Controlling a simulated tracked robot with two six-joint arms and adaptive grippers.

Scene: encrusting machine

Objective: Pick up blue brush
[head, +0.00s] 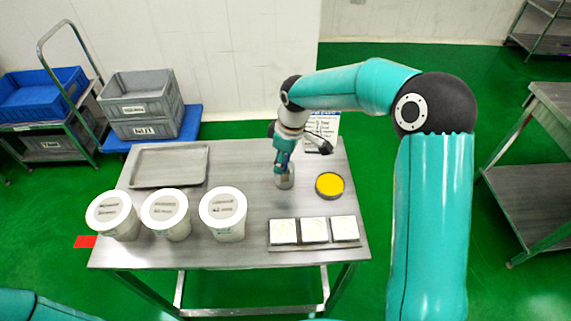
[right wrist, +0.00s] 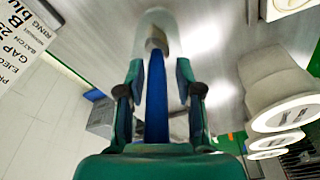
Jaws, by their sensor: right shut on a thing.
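The blue brush (right wrist: 156,95) stands between the fingers of my right gripper (right wrist: 160,75) in the right wrist view, its blue handle running away from the palm. Its pale head end lies in or against a rounded, light grey cup (right wrist: 158,20). In the head view, my right gripper (head: 284,163) points down over this small metal cup (head: 285,182) on the steel table (head: 255,170). The fingers are shut on the brush handle. The brush is mostly hidden by the gripper there. My left gripper is out of view.
A round dish with yellow contents (head: 329,185) stands right of the cup. A tray with white square blocks (head: 314,244) lies at the front right. Lidded white tubs (head: 222,220) line the front left. An empty metal tray (head: 143,183) is behind them. A printed sign (head: 326,122) stands at the back.

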